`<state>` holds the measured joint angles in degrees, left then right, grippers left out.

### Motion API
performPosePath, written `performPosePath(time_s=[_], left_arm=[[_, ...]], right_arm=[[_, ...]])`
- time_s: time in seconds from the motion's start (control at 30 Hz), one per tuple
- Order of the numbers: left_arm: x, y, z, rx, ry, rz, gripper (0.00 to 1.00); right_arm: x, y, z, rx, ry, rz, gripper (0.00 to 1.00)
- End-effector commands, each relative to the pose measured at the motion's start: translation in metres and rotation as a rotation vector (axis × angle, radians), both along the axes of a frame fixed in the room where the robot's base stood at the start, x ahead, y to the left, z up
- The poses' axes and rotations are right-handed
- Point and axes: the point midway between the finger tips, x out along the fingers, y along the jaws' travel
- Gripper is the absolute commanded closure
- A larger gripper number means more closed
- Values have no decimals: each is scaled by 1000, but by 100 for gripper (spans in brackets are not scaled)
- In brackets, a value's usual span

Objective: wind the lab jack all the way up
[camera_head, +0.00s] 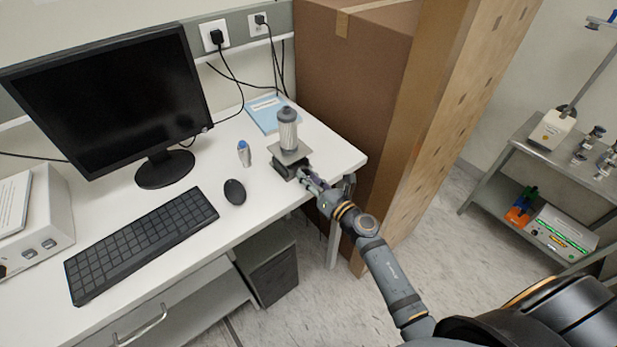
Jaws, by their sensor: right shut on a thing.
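The lab jack (291,155) stands on the white desk near its right end, with its plate a little above its dark base. A grey cylinder with a dark top (288,131) stands upright on the plate. My right gripper (305,176) reaches in from the lower right and is shut at the jack's front right side, where the jack's knob would be. The fingers hide what they hold, so the knob itself is not clear. My left gripper is not in view.
A small blue-capped bottle (244,154), a mouse (235,192), a keyboard (142,243) and a monitor (110,95) share the desk. A blue booklet (264,112) lies behind the jack. Large cardboard boxes (350,90) stand close to the desk's right edge.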

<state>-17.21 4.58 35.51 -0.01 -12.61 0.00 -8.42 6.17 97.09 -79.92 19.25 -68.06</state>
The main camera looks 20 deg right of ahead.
Motion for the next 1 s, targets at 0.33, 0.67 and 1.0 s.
performPosePath(time_s=[0.33, 0.67, 1.0], left_arm=[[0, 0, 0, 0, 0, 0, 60], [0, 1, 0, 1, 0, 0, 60], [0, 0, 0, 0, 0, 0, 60]], right_arm=[[0, 0, -1, -1, 1, 0, 50], [-12, -5, -3, -5, 5, 0, 50], [-66, -23, -2, -4, 4, 0, 50]])
